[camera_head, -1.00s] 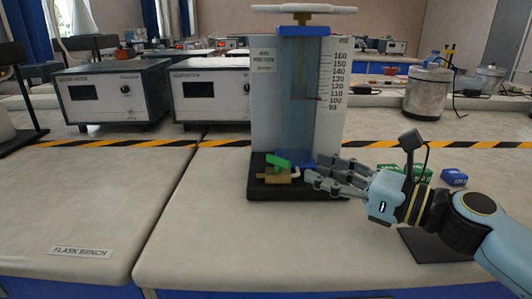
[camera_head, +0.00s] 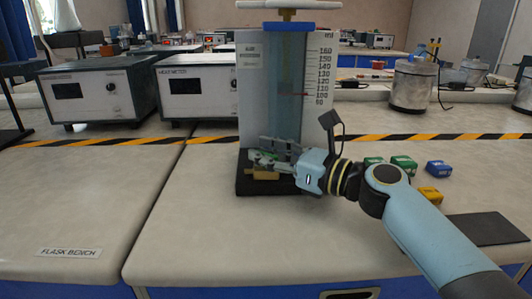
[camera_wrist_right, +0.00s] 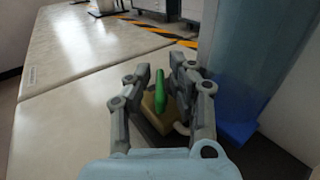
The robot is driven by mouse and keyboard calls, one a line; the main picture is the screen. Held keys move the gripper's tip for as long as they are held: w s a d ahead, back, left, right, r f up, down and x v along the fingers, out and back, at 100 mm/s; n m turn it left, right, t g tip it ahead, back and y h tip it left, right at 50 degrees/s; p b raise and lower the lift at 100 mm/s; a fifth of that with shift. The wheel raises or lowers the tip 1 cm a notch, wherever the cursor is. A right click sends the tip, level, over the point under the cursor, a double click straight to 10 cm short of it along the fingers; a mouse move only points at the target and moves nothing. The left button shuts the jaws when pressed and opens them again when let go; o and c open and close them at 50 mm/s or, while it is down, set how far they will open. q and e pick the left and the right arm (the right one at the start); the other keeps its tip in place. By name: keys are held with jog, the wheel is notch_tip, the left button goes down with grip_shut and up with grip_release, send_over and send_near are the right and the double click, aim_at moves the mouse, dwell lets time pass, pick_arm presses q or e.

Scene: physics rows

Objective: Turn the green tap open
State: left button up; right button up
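The green tap (camera_head: 265,157) sits on a brass valve body (camera_head: 262,175) at the foot of a tall clear blue cylinder (camera_head: 290,85) with a scale board. My right gripper (camera_head: 262,153) reaches in from the right and partly covers the tap in the head view. In the right wrist view the green handle (camera_wrist_right: 159,90) stands between the two fingers of my right gripper (camera_wrist_right: 158,78). The fingers are apart, with gaps visible on both sides of the handle. The brass body (camera_wrist_right: 158,112) shows below it. My left gripper is not in view.
The cylinder stands on a black base (camera_head: 265,187) on the pale bench. Two meter boxes (camera_head: 85,95) stand behind to the left.

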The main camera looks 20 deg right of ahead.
grip_shut()
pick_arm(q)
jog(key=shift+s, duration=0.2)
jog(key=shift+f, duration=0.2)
pick_arm(e)
jog(key=shift+y, duration=0.3)
jog(key=n+g+y+b, duration=0.2)
jog(key=n+g+y, duration=0.1)
jog(key=g, duration=0.1)
jog(key=shift+w+d+n, duration=0.1)
jog(key=shift+n, duration=0.2)
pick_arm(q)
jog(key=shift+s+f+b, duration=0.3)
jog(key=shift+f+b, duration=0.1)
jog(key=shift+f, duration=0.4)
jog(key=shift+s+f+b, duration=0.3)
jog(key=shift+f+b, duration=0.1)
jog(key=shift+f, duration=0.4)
pick_arm(e)
jog(key=shift+n+g+y, duration=1.3)
jog(key=shift+n+g, duration=0.4)
jog(key=shift+g, duration=1.1)
